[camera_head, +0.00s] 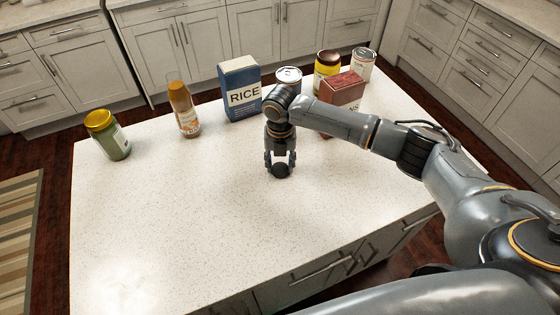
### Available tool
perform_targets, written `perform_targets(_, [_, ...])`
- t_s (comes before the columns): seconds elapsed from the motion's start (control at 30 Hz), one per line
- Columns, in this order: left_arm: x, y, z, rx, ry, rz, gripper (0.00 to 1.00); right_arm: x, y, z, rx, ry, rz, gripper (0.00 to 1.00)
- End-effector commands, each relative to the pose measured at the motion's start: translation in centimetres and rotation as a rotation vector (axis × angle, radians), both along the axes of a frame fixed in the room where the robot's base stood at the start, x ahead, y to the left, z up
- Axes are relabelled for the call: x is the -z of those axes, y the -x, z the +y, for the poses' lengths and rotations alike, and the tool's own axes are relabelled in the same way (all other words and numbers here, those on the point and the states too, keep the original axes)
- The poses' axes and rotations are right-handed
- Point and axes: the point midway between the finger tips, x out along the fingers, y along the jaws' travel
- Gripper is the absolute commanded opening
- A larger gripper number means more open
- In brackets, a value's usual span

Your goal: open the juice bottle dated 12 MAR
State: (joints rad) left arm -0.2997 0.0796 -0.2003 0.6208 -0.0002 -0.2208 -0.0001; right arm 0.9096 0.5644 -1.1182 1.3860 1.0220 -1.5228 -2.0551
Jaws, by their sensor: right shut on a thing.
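A bottle with an orange-brown top (179,91) and a pale label stands upright at the back left of the white counter. It may be juice, but no date can be read on it. My right gripper (281,168) points down over the middle of the counter, to the right of and nearer than the bottle, and clear of it. It is shut on a small dark round thing (281,171), mostly hidden by the fingers; I cannot tell what it is. My left gripper is not in view.
A green jar with a yellow lid (113,142) stands at the left. The front left counter (170,220) is clear.

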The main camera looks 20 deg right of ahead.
Motion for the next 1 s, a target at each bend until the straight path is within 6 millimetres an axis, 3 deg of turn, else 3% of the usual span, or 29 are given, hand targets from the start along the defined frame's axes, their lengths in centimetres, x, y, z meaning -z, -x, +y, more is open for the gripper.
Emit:
perform_targets(0.2, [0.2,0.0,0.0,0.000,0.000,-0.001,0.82,0.4,0.0,0.0,0.001,0.000,0.000,0.05])
perform_targets(0.23, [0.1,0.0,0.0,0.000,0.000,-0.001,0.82,0.3,0.0,0.0,0.000,0.000,0.000,0.49])
perform_targets(0.3, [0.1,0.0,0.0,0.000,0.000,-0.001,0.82,0.3,0.0,0.0,0.000,0.000,0.000,0.63])
perform_targets(0.33, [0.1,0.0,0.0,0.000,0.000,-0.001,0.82,0.3,0.0,0.0,0.000,0.000,0.000,0.66])
perform_targets(0.73, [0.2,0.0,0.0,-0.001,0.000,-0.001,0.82,-0.4,-0.1,0.0,0.000,-0.001,-0.003,0.66])
perform_targets(0.87, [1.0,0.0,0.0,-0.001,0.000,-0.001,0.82,-2.3,-0.1,0.0,0.000,-0.001,-0.005,0.66])
perform_targets(1.0, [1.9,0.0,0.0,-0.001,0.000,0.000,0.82,-5.4,-0.2,0.0,0.000,-0.001,-0.007,0.66])
